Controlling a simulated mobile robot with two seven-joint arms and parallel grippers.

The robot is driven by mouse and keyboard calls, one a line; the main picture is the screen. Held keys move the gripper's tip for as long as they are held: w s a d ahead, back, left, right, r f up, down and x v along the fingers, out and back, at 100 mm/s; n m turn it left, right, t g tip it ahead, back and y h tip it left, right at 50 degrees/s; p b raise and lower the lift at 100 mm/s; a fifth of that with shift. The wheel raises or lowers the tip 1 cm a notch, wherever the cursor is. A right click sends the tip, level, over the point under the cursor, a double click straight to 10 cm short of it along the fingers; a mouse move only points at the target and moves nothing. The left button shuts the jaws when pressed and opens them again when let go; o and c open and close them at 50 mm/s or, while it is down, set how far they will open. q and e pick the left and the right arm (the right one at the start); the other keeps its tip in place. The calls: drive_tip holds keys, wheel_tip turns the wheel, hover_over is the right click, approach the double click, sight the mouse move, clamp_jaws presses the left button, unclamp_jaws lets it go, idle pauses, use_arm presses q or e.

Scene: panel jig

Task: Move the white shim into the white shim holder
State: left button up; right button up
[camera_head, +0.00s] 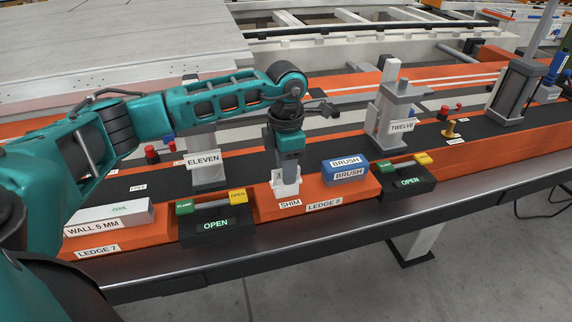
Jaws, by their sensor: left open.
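A small white piece (286,187) stands on the orange ledge marked LEDGE 8 (345,192), just behind a label reading SHIM. I cannot tell whether it is the white shim, its holder, or both together. My left gripper (287,172) points straight down onto this white piece and is open. Its fingertips overlap the top of the piece, and I cannot tell whether they touch it. The gripper hides part of the piece. My right gripper is not in view.
A blue brush block (350,175) sits right of the gripper on the same ledge. Black boxes marked OPEN (215,228) flank the ledge. A grey WALL 5 MM block (100,215) lies on LEDGE 7. Upright clamps ELEVEN (208,175) and TWELVE (390,138) stand behind.

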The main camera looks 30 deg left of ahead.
use_arm(q)
wheel_tip(320, 180, up, 6)
drive_tip(key=shift+f, duration=0.25)
wheel_tip(320, 180, up, 7)
drive_tip(key=shift+r+p, duration=0.2)
drive_tip(key=shift+p, duration=0.15)
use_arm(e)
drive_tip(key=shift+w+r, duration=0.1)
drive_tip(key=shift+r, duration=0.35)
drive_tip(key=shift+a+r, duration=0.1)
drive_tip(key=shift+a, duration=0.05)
